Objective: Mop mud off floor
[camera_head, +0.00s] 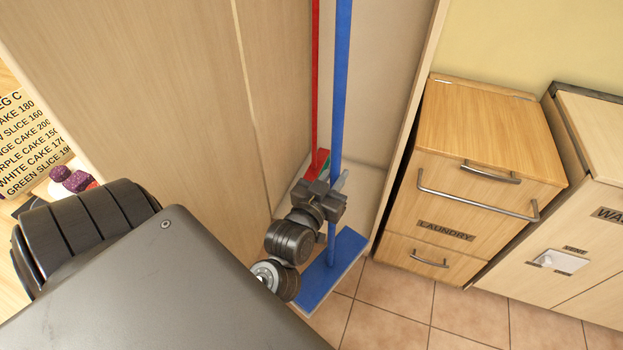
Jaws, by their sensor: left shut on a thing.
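A blue mop stands almost upright, its long blue handle (341,80) rising out of the top of the view. Its flat blue head (333,268) is low, at the front of an open tall cupboard. My left gripper (332,192) is shut on the mop's handle, a little above the head. A tool with a red handle (315,75) stands behind it inside the cupboard, its lower end partly hidden by my gripper. Tiled floor (390,300) shows at the bottom. I see no mud on the visible part. My right gripper is not in view.
A wooden laundry cabinet (490,130) stands right of the cupboard, with another pale cabinet (592,200) beside it. A large wooden panel (150,90) fills the left. A price sign (28,145) shows at the far left. Free tiles lie in front of the cabinets.

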